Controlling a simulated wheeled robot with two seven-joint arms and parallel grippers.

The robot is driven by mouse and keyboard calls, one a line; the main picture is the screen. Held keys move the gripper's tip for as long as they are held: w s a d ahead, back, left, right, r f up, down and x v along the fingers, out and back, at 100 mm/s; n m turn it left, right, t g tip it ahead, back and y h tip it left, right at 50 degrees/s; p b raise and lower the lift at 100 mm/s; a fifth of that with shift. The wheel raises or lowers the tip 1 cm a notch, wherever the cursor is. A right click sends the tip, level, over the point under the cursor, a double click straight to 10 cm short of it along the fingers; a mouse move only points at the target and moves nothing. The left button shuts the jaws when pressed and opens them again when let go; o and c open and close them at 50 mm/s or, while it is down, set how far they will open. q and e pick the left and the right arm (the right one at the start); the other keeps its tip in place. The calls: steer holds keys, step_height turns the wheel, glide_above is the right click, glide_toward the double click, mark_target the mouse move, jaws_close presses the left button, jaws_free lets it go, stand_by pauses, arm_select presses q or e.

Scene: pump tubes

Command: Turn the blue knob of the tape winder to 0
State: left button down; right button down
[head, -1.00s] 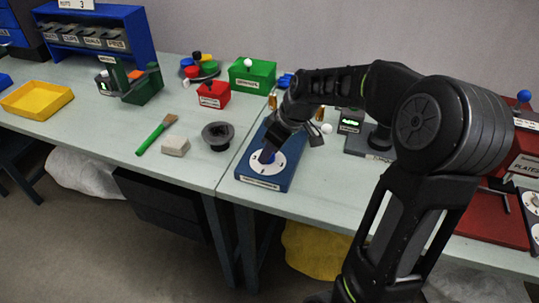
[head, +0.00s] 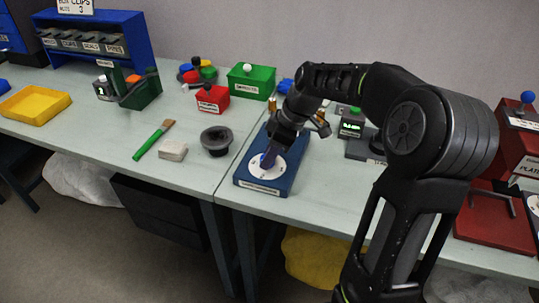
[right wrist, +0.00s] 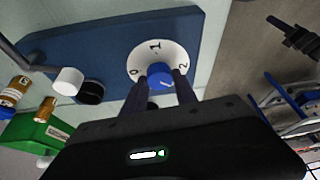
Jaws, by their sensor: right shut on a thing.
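The tape winder (head: 285,182) is a blue box at the front edge of the table, with a white round dial (head: 258,170) on it. In the right wrist view, the dial (right wrist: 148,50) carries the marks 0, 1 and 2. The blue knob (right wrist: 160,75) sits on the dial, with a small pale mark on it; where it points is hard to tell. My right gripper (right wrist: 161,84) is shut on the knob, one finger on each side. In the head view, my right gripper (head: 269,158) reaches down onto the dial and largely hides the knob. My left gripper is not in view.
A dark round bowl (head: 216,140), a pale block (head: 173,150) and a green-handled brush (head: 150,141) lie left of the winder. Red (head: 211,98) and green (head: 251,83) boxes stand behind. A device with a green display (head: 352,128) stands to the right.

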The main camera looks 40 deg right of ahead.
steer(key=shift+w+d+f+n+g+y+b, duration=0.1)
steer(key=shift+n+g+y+b, duration=0.2)
steer(key=shift+n, duration=1.3)
steer(key=n+g+y, duration=0.1)
steer(key=n, duration=0.2)
steer(key=shift+g, duration=0.3)
steer(key=c, duration=1.2)
jaws_free()
